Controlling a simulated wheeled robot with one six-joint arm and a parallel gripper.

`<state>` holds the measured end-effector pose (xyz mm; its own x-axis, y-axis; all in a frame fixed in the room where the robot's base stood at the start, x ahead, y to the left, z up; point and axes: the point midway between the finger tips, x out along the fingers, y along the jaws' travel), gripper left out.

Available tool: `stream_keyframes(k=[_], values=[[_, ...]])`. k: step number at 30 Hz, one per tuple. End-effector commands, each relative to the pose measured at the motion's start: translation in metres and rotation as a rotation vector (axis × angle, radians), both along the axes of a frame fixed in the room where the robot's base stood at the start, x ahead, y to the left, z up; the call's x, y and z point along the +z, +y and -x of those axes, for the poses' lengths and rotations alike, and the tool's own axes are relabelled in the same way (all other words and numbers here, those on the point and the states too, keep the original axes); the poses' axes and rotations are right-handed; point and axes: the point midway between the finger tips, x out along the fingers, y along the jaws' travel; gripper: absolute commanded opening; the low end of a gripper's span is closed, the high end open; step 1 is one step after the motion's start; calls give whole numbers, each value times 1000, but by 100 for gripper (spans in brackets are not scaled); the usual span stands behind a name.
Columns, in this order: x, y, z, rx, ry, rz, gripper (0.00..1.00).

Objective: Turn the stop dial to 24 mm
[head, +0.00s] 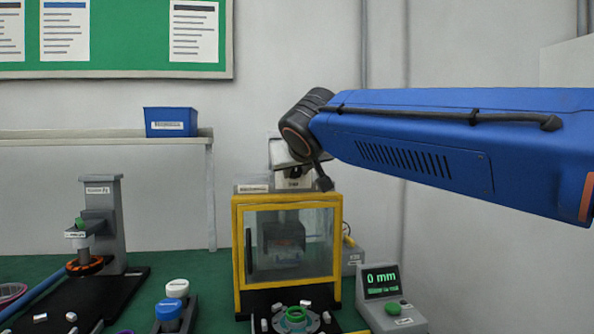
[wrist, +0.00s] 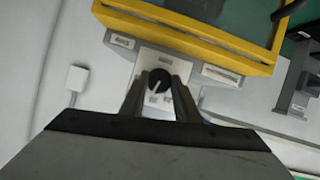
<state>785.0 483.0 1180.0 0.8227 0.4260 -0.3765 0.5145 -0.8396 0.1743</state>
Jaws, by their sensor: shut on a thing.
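The stop dial (wrist: 158,80) is a round black knob with a white pointer line, on a pale plate with small markings too blurred to read. My gripper (wrist: 160,88) is shut on the dial, one finger on each side of it. In the head view my gripper is at the top of the yellow-framed machine (head: 337,240), above a small labelled box (head: 294,184); the dial cannot be made out there. A display (head: 381,281) to the right of the machine reads 0 mm in green.
A green button (head: 393,308) sits below the display. A press stand (head: 100,220) is at the left, with white and blue capped items (head: 169,309) in front. A blue bin (head: 171,121) sits on a shelf. A fixture with a green ring (head: 296,314) is before the machine.

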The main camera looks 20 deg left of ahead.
Motion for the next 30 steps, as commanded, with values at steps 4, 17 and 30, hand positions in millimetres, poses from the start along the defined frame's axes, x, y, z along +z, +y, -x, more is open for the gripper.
stream_keyframes(k=[4,17,30], values=[[-1,2,2,1,-72,119,6],[-3,4,3,2,-284,466,6],[-5,5,3,1,-448,734,6]])
